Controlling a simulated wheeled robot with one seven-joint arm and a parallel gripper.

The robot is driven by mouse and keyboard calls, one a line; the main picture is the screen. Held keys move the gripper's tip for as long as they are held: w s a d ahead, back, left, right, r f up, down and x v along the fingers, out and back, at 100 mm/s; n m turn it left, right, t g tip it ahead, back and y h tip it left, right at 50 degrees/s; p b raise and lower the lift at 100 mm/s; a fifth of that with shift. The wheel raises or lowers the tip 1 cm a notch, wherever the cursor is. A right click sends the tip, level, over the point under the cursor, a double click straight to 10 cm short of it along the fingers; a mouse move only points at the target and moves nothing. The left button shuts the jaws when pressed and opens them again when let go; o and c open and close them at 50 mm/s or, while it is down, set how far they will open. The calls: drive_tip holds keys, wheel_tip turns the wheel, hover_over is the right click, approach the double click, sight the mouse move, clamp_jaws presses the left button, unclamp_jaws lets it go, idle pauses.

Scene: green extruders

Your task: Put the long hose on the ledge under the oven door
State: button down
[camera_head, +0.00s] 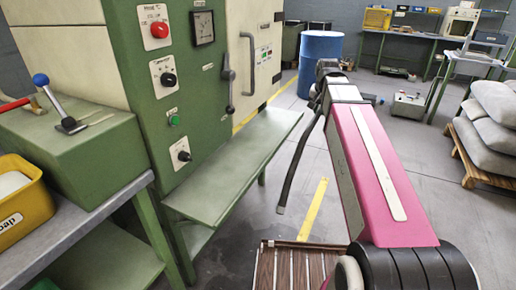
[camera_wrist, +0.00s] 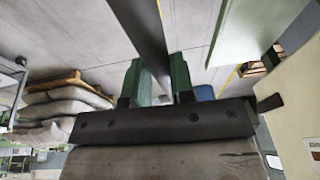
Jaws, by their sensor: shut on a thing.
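The long hose (camera_head: 298,165) is a dark, thin, slightly curved length. It hangs down from my gripper (camera_head: 322,100), with its lower end above the floor. In the wrist view, my gripper (camera_wrist: 157,78) is shut on the hose (camera_wrist: 147,35) between its green fingers. The ledge (camera_head: 235,165) is a flat green shelf on the front of the green and cream machine, below the oven door (camera_head: 262,45). It is bare. The hose hangs to the right of the ledge, apart from it in the picture. The ledge also shows in the wrist view (camera_wrist: 260,25) at the upper right.
A blue drum (camera_head: 320,60) stands behind my gripper. A yellow bin (camera_head: 25,205) sits on the bench at the left. Stacked sacks (camera_head: 490,120) lie on a pallet at the right. The floor around the hose is clear, and a wooden slatted thing (camera_head: 295,265) is at the bottom.

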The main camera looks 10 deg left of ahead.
wheel_tip(320, 180, down, 6)
drive_tip(key=a+g, duration=0.1)
drive_tip(key=a, duration=0.1)
drive_tip(key=w+a, duration=0.3)
drive_tip(key=a, duration=0.6)
drive_tip(key=w+a, duration=0.4)
drive_tip(key=a, duration=0.6)
wheel_tip(320, 180, down, 7)
drive_tip(key=shift+s+m, duration=0.15)
drive_tip(key=shift+m, duration=0.15)
drive_tip(key=shift+a, duration=0.1)
drive_tip(key=c, duration=1)
unclamp_jaws()
